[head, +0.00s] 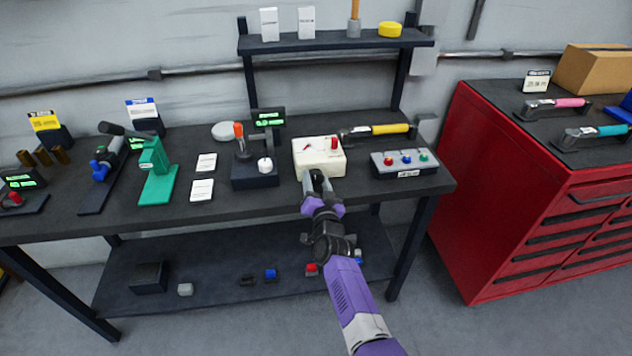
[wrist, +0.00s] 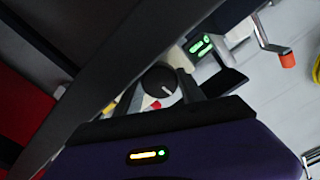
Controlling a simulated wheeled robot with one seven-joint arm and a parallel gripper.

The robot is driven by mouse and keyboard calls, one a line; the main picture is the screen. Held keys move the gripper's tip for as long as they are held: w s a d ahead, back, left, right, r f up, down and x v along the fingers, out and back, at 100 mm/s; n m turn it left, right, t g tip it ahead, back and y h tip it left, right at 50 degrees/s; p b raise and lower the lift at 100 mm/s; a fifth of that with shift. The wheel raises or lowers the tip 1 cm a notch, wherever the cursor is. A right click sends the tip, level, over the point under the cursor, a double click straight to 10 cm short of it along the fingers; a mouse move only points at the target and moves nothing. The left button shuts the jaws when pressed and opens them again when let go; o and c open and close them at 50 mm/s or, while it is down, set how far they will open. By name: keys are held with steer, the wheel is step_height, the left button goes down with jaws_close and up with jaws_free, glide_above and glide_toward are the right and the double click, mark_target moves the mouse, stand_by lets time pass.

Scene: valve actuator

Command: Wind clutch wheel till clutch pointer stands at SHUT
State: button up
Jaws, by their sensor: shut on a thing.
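A cream valve box (head: 330,160) stands on the dark bench. It has a thin red pointer (head: 307,145) on a pale dial on its top left and a red knob (head: 334,143) on its top right. The dial lettering is too small to read. My gripper (head: 316,178) is at the near face of this box. In the wrist view a dark round wheel (wrist: 159,79) with a pale mark sits between my gripper's fingers (wrist: 159,92), which are shut on it. In the head view my gripper hides the wheel.
To the left, a dark box with a white knob (head: 265,166) carries an orange-tipped lever (head: 239,136). To the right is a grey button box (head: 405,163). A yellow-handled tool (head: 385,129) lies behind. A shelf (head: 335,40) runs above.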

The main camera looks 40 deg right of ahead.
steer(key=shift+m, duration=0.5)
steer(key=o, duration=1.4)
steer(key=shift+c, duration=0.2)
steer(key=shift+f, duration=0.1)
steer(key=shift+s, duration=0.1)
